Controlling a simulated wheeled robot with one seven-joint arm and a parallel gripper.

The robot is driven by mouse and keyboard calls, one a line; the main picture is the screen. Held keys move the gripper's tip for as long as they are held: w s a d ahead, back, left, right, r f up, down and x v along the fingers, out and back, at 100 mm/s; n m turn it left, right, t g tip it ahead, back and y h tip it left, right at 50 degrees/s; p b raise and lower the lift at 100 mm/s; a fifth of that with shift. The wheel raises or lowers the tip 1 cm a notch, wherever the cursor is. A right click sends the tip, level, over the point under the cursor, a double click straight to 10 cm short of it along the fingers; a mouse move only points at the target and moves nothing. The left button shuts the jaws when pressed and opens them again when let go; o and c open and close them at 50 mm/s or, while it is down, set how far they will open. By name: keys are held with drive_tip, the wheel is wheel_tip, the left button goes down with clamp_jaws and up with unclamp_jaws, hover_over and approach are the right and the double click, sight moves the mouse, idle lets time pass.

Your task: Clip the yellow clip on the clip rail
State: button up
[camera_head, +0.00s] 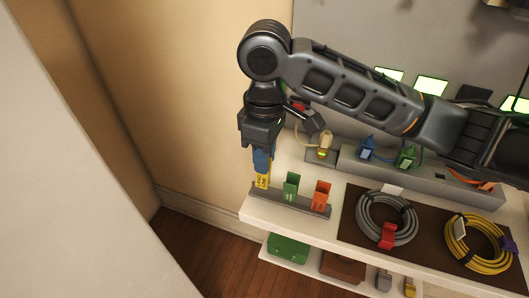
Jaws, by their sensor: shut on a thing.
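The yellow clip (262,181), with dark lettering on its face, is at the left end of the grey clip rail (305,206). A green clip (291,186) and an orange clip (321,195) stand upright on the same rail to its right. My gripper (262,162) points down over the left end of the rail and is shut on the yellow clip, with its blue fingertips at the clip's top. The clip is upright. I cannot tell whether its lower edge touches the rail.
Behind the rail is a grey box (430,177) with blue and green plugs. A grey cable coil (385,218) and a yellow cable coil (477,244) lie on a brown mat to the right. A white wall edge (70,180) stands at left. A lower shelf holds a green box (288,249).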

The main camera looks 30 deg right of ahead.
drive_tip(key=shift+f+b, duration=0.6)
drive_tip(key=shift+f, duration=0.6)
drive_tip(key=o, duration=1.1)
drive_tip(key=shift+s+a, duration=0.1)
drive_tip(key=shift+r+p, duration=0.1)
drive_tip(key=shift+p, duration=0.2)
drive_tip(key=shift+r+p, duration=2.1)
drive_tip(key=shift+r, duration=0.15)
